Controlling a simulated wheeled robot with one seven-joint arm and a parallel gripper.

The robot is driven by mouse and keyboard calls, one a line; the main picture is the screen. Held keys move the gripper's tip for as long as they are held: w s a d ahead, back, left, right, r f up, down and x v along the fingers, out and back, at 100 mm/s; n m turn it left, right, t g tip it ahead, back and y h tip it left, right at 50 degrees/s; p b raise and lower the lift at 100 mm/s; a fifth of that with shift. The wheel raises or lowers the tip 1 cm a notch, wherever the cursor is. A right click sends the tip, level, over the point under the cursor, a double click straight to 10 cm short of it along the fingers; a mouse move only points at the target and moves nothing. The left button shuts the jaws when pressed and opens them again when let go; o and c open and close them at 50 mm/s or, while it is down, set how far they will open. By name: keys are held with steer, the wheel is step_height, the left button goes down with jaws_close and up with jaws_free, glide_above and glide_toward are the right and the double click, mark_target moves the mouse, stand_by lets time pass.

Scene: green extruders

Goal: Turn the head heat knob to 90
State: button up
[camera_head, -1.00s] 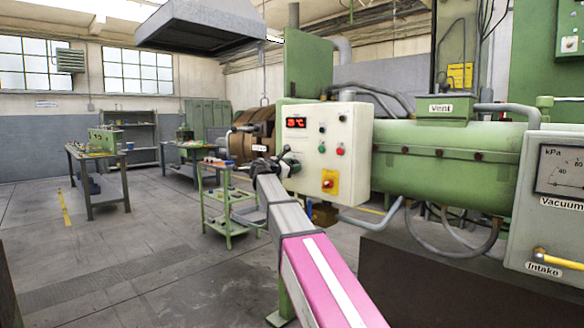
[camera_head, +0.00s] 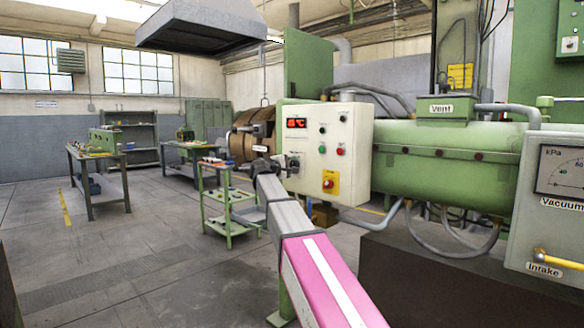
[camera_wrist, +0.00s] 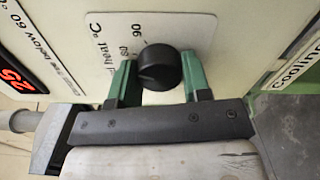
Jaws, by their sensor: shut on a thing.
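The head heat knob (camera_wrist: 158,66) is a round black knob on the cream control panel, seen close up in the wrist view. Its label (camera_wrist: 135,35), with "heat °C" and 90 readable, is just above it. My gripper (camera_wrist: 160,75) has a green finger on each side of the knob and is shut on it. I cannot clearly make out a pointer mark on the knob. In the head view my gripper (camera_head: 288,163) is at the left edge of the control box (camera_head: 331,165); the knob is too small to tell there.
A red display (camera_wrist: 18,78) is at the left of the wrist view, beside a "below 60 °C" note. A cooling label (camera_wrist: 297,62) is at the right. The green extruder barrel (camera_head: 450,165) is right of the box; a green trolley (camera_head: 230,210) stands left of my arm.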

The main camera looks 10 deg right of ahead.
steer(key=m, duration=0.4)
steer(key=shift+s+m, duration=0.1)
steer(key=shift+m, duration=2.1)
steer(key=o, duration=0.9)
steer(key=v, duration=1)
steer(key=shift+s+a, duration=0.2)
steer(key=shift+a, duration=0.15)
